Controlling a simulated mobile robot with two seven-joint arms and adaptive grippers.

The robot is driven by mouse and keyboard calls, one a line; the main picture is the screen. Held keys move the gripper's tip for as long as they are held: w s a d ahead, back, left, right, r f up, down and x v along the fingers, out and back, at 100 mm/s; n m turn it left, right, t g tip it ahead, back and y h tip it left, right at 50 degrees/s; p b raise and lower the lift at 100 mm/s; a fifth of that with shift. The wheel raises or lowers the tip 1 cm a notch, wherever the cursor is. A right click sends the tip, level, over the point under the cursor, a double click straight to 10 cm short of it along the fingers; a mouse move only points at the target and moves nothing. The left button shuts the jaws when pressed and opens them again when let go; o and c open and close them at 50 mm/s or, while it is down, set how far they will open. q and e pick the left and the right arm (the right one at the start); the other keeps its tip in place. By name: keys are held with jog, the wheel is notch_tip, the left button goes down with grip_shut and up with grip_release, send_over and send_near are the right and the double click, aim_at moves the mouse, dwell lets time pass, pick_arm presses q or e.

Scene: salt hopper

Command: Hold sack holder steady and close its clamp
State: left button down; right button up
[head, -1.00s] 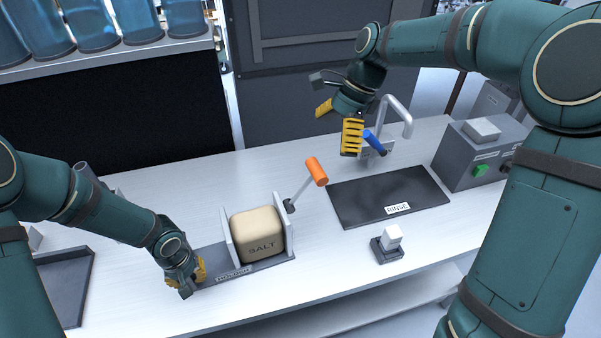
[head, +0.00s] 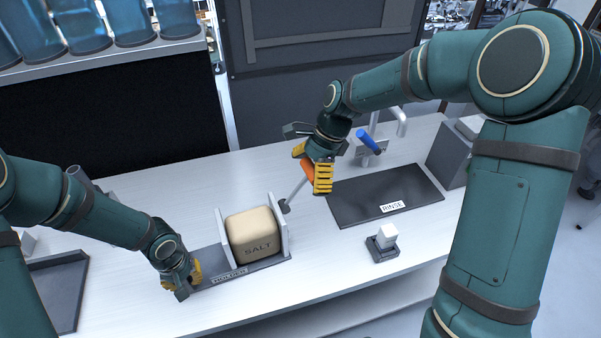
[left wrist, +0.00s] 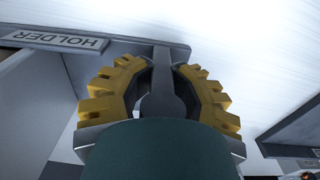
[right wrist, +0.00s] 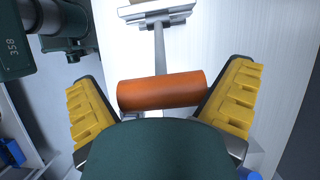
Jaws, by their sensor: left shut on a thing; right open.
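The grey sack holder (head: 262,265) stands on the white counter with the tan salt sack (head: 252,232) upright between its two walls. The clamp lever with its orange handle (right wrist: 162,92) leans up and to the right from the holder's right wall. My left gripper (head: 183,278) is shut on the holder's left end; in the left wrist view its yellow fingers (left wrist: 158,92) close around a grey bar beside the HOLDER label (left wrist: 62,41). My right gripper (head: 311,174) is open, its fingers on either side of the orange handle, which it partly hides in the head view.
A black RINSE mat (head: 385,196) lies right of the lever, with a blue-handled tap (head: 369,143) behind it. A small stand with a white cube (head: 384,238) is near the front edge. A dark tray (head: 60,287) lies at left.

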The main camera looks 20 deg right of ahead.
pick_arm(q)
jog(key=shift+s+f, duration=0.15)
pick_arm(e)
jog(key=c, duration=1.2)
jog(key=shift+d+f, duration=0.1)
jog(key=shift+d+f+y, duration=0.5)
jog(key=shift+d+y, duration=0.05)
jog(key=shift+y, duration=0.25)
pick_arm(q)
jog(key=shift+d, duration=0.1)
pick_arm(e)
jog(key=d+f+g+y, duration=0.1)
jog(key=d+f+y, duration=0.2)
jog(key=f+y, duration=0.6)
jog(key=shift+w+d, duration=0.15)
